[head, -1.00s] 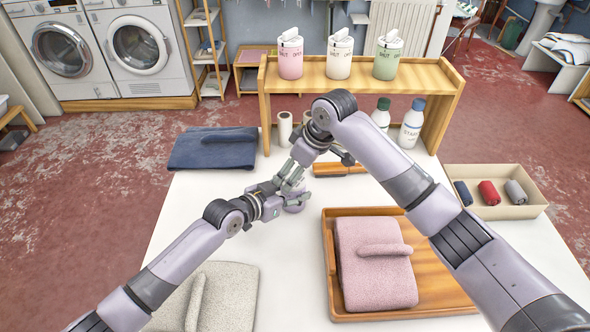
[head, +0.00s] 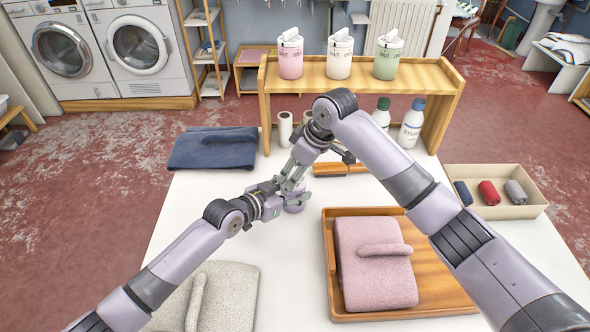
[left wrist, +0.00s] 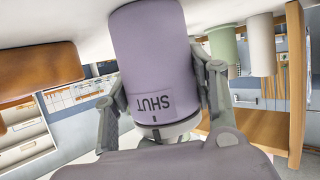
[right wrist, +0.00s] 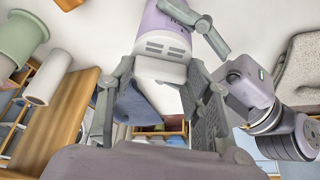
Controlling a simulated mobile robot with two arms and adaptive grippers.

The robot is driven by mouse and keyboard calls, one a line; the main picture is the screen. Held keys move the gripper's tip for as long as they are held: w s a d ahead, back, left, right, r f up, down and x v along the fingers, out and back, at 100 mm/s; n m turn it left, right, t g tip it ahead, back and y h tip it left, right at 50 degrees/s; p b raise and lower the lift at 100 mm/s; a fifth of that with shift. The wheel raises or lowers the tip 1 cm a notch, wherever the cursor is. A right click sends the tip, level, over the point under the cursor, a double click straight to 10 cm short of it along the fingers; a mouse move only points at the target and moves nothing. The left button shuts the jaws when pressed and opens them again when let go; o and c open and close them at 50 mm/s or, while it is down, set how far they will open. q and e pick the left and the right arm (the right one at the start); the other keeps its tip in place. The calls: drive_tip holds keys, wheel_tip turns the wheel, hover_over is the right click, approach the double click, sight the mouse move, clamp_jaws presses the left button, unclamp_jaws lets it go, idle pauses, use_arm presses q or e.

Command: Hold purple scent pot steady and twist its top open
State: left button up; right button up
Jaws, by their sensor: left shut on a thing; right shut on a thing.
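The purple scent pot (head: 296,208) stands on the white table, mostly hidden by my grippers in the head view. In the left wrist view its purple body (left wrist: 150,50) shows the word SHUT, upside down, with a small dark mark near it. My left gripper (head: 283,196) is shut on the pot from the left, a finger on each side. My right gripper (head: 291,182) comes from above and is shut on the pot's top. In the right wrist view the pale tapered top (right wrist: 160,70) sits between its fingers. The dark mark's exact alignment is hard to tell.
A wooden shelf (head: 345,72) behind carries a pink pot (head: 290,58), a white pot (head: 340,58) and a green pot (head: 387,60). White bottles (head: 411,128) stand beneath. A wooden tray (head: 440,270) with a pink towel is at front right.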

drive_tip(key=n+g, duration=0.1)
drive_tip(key=n, duration=0.2)
drive_tip(key=shift+w, duration=0.15)
drive_tip(key=n, duration=0.2)
drive_tip(key=n+g, duration=0.1)
drive_tip(key=n, duration=0.1)
drive_tip(key=shift+w+g+y, duration=0.1)
drive_tip(key=shift+g+y, duration=0.2)
drive_tip(key=n+g, duration=0.1)
drive_tip(key=n, duration=0.2)
drive_tip(key=n+g, duration=0.1)
drive_tip(key=n, duration=0.2)
drive_tip(key=shift+w+h, duration=0.15)
drive_tip(key=shift+h, duration=0.25)
drive_tip(key=shift+n, duration=0.4)
drive_tip(key=o, duration=1.2)
drive_tip(key=shift+c, duration=0.2)
drive_tip(key=v, duration=0.7)
drive_tip(key=shift+r, duration=0.2)
drive_tip(key=shift+w, duration=0.1)
